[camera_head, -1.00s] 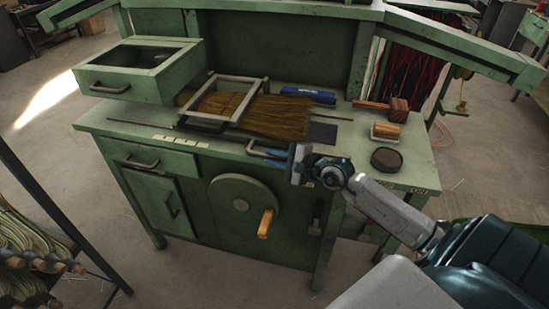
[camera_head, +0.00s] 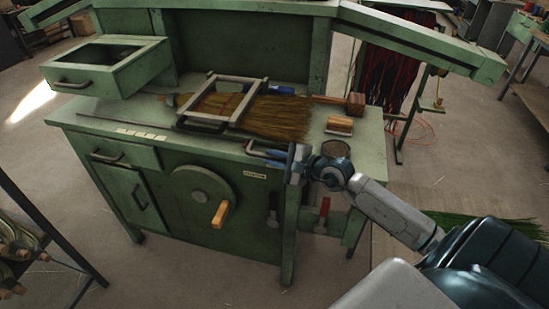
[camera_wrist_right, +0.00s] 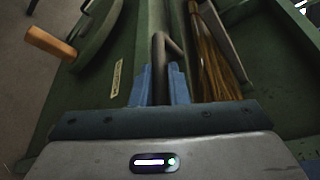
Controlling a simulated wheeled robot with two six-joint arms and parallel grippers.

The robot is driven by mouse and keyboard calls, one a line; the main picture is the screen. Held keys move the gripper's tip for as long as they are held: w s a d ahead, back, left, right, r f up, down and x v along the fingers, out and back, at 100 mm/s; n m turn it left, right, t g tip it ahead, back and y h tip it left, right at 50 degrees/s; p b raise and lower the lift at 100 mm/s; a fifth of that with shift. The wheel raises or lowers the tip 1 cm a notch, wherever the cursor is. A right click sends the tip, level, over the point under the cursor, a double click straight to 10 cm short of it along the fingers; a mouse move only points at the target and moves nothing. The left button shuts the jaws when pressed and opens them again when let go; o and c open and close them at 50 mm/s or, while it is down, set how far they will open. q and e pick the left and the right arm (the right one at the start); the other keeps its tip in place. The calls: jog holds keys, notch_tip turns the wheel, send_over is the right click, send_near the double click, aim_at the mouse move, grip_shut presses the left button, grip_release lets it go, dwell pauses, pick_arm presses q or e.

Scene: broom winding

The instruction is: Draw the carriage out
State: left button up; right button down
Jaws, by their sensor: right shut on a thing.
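The carriage is a pale grey rectangular frame (camera_head: 213,82) lying on the green bench top, with a tan straw broom (camera_head: 270,118) in it, bristles to the right. A dark bent handle (camera_head: 262,151) reaches out at the bench's front edge, seemingly part of the carriage; the joint is unclear. My right gripper (camera_head: 287,160) is shut on this handle. In the right wrist view the handle (camera_wrist_right: 171,60) stands between the blue fingers (camera_wrist_right: 161,88), beside the bristles (camera_wrist_right: 212,65). My left gripper is not in view.
The bench front carries a round wheel with a wooden crank (camera_head: 220,214) and a red lever (camera_head: 323,214). A wooden block (camera_head: 339,125) and dark disc (camera_head: 336,149) lie right of the bristles.

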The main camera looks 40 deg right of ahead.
jog(key=shift+f, duration=0.2)
jog(key=c, duration=1.6)
grip_release()
jog(key=shift+s+d, duration=0.1)
jog(key=shift+o, duration=1)
jog(key=shift+s+r, duration=0.1)
jog(key=shift+s+d+r, duration=0.1)
jog(key=shift+s+d, duration=0.1)
jog(key=shift+s, duration=0.15)
pick_arm(q)
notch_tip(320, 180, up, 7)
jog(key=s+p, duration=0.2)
jog(key=p, duration=0.5)
pick_arm(e)
jog(key=v, duration=1)
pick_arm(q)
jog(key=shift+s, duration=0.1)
pick_arm(e)
jog(key=shift+r, duration=0.1)
